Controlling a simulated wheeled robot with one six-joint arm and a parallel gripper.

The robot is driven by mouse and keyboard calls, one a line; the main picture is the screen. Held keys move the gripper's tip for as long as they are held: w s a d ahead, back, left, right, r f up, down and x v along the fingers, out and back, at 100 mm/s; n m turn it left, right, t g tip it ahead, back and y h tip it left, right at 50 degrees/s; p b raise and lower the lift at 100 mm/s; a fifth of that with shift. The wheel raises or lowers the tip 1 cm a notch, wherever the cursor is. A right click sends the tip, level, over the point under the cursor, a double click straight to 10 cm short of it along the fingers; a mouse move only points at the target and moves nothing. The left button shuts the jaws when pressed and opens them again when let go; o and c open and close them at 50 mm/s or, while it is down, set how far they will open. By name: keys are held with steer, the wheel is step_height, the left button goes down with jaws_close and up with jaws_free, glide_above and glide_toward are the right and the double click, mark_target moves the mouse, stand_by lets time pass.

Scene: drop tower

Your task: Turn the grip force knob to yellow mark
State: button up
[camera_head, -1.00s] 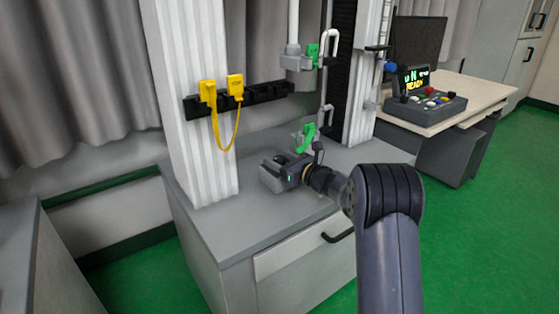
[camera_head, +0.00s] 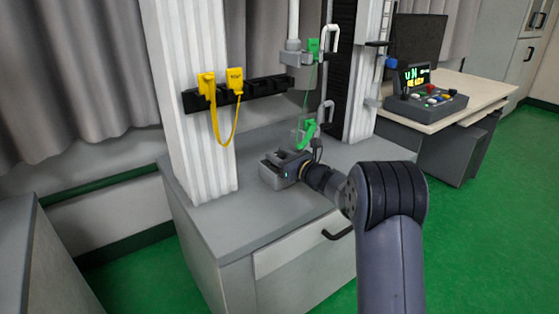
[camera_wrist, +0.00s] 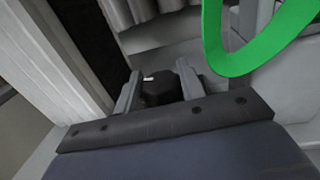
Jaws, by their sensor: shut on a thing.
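The grip force knob is a dark, faceted knob (camera_wrist: 160,90) with a short white line on its top edge. It sits between the two grey fingers of my gripper (camera_wrist: 158,88) in the wrist view, and the fingers are shut on its sides. In the head view my gripper (camera_head: 280,165) is low over the grey bench top, beside the lower green clip, and the knob is hard to make out there. I cannot see a yellow mark around the knob in either view.
A green clip (camera_head: 306,134) stands just behind my gripper; a green band (camera_wrist: 240,62) crosses the upper right of the wrist view. Yellow plugs (camera_head: 235,81) hang on a black rack (camera_head: 262,92). A button console (camera_head: 430,103) stands on the right table.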

steer(key=shift+f+m+t+h+b, duration=0.2)
steer(key=shift+m+t+h+b, duration=0.55)
steer(key=shift+b, duration=0.85)
steer(key=shift+f+m+t+h+b, duration=0.15)
steer(key=shift+m+t+h+b, duration=0.3)
steer(key=shift+h+b, duration=0.8)
steer(key=m+h+b, duration=0.1)
steer(key=b, duration=0.2)
steer(key=shift+r+t, duration=0.15)
steer(key=shift+t, duration=0.15)
steer(key=shift+r+m+t+h+b, duration=0.2)
steer(key=shift+m+t+h+b, duration=0.2)
steer(key=shift+m+h+b, duration=0.75)
steer(key=o, duration=0.9)
steer(key=shift+o, duration=0.2)
steer(key=shift+s, duration=0.1)
steer(key=v, duration=1)
steer(key=shift+s, duration=0.35)
steer(key=shift+o, duration=0.2)
